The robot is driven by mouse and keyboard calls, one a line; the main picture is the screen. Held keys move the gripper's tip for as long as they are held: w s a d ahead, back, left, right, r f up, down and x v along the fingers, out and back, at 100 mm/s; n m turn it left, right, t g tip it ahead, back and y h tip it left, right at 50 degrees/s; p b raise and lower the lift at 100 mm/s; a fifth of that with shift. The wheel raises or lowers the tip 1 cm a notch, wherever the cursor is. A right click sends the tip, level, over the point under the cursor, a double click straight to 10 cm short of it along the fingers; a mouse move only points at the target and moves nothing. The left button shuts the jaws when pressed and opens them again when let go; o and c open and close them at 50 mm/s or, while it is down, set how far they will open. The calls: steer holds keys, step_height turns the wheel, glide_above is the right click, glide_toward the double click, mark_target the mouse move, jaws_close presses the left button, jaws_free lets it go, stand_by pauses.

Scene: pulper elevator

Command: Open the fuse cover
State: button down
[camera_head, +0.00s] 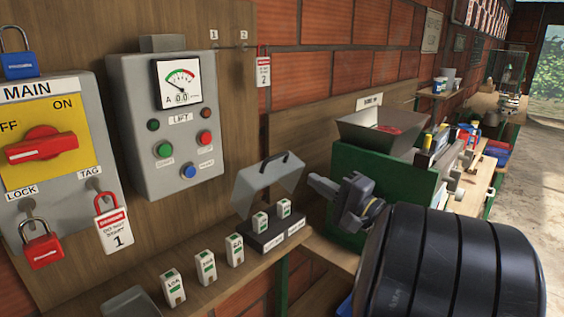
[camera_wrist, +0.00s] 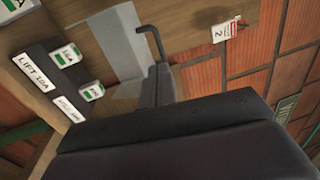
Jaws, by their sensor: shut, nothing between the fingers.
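The fuse cover (camera_head: 268,188) is a grey hood with a black handle (camera_head: 274,163). It stands tilted up over a black fuse block (camera_head: 276,238), with its lower front raised so that two white-and-green fuses (camera_head: 261,222) show under it. In the wrist view the cover (camera_wrist: 108,42) and its bent handle (camera_wrist: 152,40) lie just beyond my fingers. My gripper (camera_head: 322,186) is shut and empty, just right of the cover; in the wrist view its dark fingers (camera_wrist: 158,84) are together near the handle. Whether they touch the cover is unclear.
Several loose fuses (camera_head: 205,267) stand on the wooden shelf left of the block. The lift panel (camera_head: 168,125) and main switch (camera_head: 45,150) with padlocks are on the wall at left. A green machine with a grey hopper (camera_head: 378,132) stands behind my gripper.

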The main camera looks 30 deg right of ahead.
mark_target(276, 158)
steer(key=p+x, duration=0.2)
steer(key=x, duration=0.8)
steer(key=shift+p, duration=0.3)
steer(key=shift+r, duration=0.1)
